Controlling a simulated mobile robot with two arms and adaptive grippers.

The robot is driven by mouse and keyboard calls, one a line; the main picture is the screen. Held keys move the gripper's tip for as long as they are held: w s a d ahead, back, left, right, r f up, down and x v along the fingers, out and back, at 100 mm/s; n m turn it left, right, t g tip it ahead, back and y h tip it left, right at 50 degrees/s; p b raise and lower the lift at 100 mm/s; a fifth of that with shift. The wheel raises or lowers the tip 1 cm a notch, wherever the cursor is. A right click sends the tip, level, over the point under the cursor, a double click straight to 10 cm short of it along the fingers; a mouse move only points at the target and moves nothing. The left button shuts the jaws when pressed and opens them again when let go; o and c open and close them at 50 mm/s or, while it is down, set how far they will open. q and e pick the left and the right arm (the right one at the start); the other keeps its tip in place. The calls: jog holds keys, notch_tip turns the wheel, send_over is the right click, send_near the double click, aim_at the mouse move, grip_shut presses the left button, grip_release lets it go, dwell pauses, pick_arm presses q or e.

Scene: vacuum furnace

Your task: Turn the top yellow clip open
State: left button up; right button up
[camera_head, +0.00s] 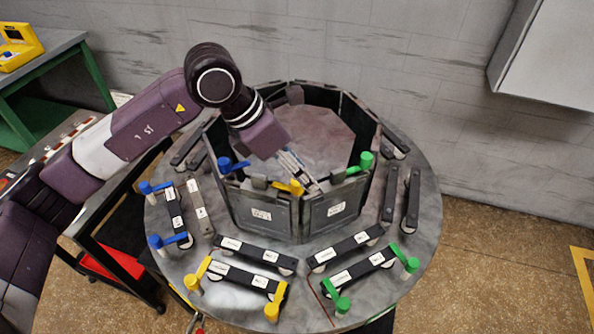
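The top yellow clip (289,187) sits on the upper rim of the octagonal metal chamber, at the corner between its two front panels. My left gripper (305,175) reaches over the chamber from the upper left, its fingers pointing down to the right. The fingers are close beside the yellow clip and partly overlap it in the picture. I cannot tell whether they touch it or how far apart they are. My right gripper is out of view.
A top blue clip (233,164) and a top green clip (361,162) flank the yellow one on the rim. Labelled bars with blue, yellow and green clips lie around the round metal table (420,235). A cart stands at left, a white box (550,55) at upper right.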

aim_at(296, 181)
pick_arm(q)
jog(key=w+a, duration=0.1)
jog(key=w+a+f+y, duration=0.1)
jog(key=a, duration=0.1)
jog(key=shift+t+y+p, duration=0.3)
jog(key=shift+p, duration=0.1)
jog(key=p+x, duration=0.2)
jog(key=x, duration=0.4)
jog(key=shift+d+f, duration=0.2)
jog(key=shift+f, duration=0.05)
jog(key=shift+c, duration=0.9)
grip_shut()
